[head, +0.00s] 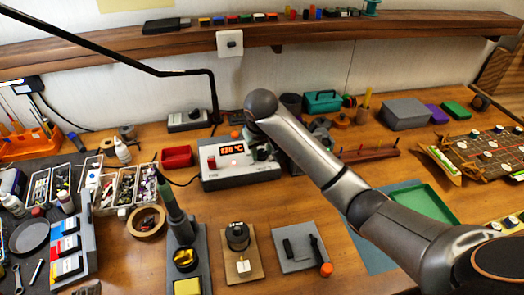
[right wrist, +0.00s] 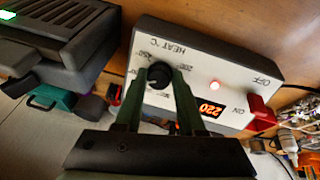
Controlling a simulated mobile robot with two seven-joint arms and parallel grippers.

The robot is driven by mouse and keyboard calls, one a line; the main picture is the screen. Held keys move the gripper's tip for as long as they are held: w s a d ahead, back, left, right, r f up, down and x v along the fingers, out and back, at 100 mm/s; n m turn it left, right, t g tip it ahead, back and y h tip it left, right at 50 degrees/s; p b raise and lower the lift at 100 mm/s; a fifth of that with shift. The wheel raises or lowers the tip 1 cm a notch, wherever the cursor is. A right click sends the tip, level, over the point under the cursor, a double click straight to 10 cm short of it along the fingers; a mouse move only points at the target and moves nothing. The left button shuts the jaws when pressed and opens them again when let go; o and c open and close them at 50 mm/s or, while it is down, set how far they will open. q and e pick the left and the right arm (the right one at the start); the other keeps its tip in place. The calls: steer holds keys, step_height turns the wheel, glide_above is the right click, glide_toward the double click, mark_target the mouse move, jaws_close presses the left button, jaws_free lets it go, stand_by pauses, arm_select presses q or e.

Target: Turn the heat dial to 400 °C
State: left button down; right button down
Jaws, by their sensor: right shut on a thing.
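The white soldering station (head: 240,172) stands mid-table, its red display (head: 232,149) lit; the exact digits are hard to read. In the right wrist view the station (right wrist: 235,72) appears upside down, with "HEAT °C" beside the black heat dial (right wrist: 159,71) and the lit display (right wrist: 198,106). My right gripper (right wrist: 160,78) is shut on the dial, one green finger on each side. The dial's pointer is hidden or too small to read. In the head view my right gripper (head: 262,150) is at the station's right end, largely covered by my arm.
A red switch (right wrist: 263,112) sits at the station's other end. A red bin (head: 177,157) stands to its left, and a soldering iron stand (head: 187,245) in front. A dark grey device (right wrist: 65,38) lies close beside the dial end.

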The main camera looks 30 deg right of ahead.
steer(key=shift+m, duration=0.9)
steer(key=c, duration=0.5)
jaws_free()
steer(key=shift+r, duration=0.15)
steer(key=v, duration=1.2)
steer(key=shift+r, duration=0.1)
